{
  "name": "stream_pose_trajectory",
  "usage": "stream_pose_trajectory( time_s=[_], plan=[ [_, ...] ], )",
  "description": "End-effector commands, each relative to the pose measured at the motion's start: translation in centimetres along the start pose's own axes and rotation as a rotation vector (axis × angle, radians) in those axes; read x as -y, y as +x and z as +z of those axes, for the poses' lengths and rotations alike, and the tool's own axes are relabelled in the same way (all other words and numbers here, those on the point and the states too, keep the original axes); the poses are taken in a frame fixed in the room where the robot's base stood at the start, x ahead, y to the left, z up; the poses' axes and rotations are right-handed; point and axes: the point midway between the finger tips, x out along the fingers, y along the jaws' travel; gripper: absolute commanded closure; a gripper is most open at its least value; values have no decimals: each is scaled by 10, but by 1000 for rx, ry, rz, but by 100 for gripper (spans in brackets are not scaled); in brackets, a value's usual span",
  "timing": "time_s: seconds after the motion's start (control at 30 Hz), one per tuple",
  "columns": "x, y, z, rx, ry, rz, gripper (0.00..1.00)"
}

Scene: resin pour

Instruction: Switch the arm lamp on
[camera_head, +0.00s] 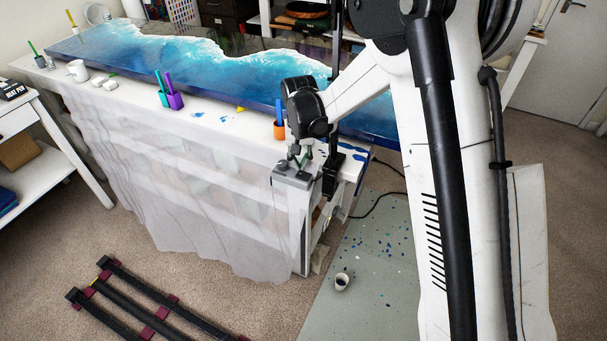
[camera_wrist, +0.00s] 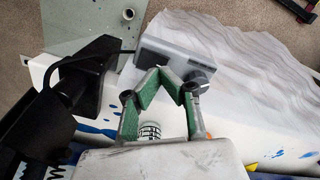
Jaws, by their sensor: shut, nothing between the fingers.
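The arm lamp shows in the head view as a black upright pole (camera_head: 337,62) at the table's near right end, with a black clamp (camera_head: 331,176) at the edge. Its head and light are out of view. In the wrist view a bulky black part (camera_wrist: 88,72), seemingly the clamp, stands on the left. A grey box (camera_head: 293,176) sits at the table corner and shows in the wrist view (camera_wrist: 160,55); I cannot tell whether it is the lamp's switch. My gripper (camera_head: 301,163) is shut and empty, its green-padded fingers (camera_wrist: 161,80) close above the box, contact unclear.
The table (camera_head: 135,94) bears a blue resin slab (camera_head: 185,60). An orange cup (camera_head: 279,130) stands close behind my gripper; purple and teal cups (camera_head: 170,98) stand farther left. A black cable (camera_head: 377,201) runs off the table end. A small cup (camera_head: 341,281) is on the floor mat.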

Motion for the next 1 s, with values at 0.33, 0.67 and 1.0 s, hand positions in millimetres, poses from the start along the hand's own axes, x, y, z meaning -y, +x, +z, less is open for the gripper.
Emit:
stream_pose_trajectory(
  time_s=[0.33,0.67,1.0],
  plan=[
    [0,5,0,0,0,0,100],
    [0,9,0,0,0,0,100],
    [0,13,0,0,0,0,100]
  ],
)
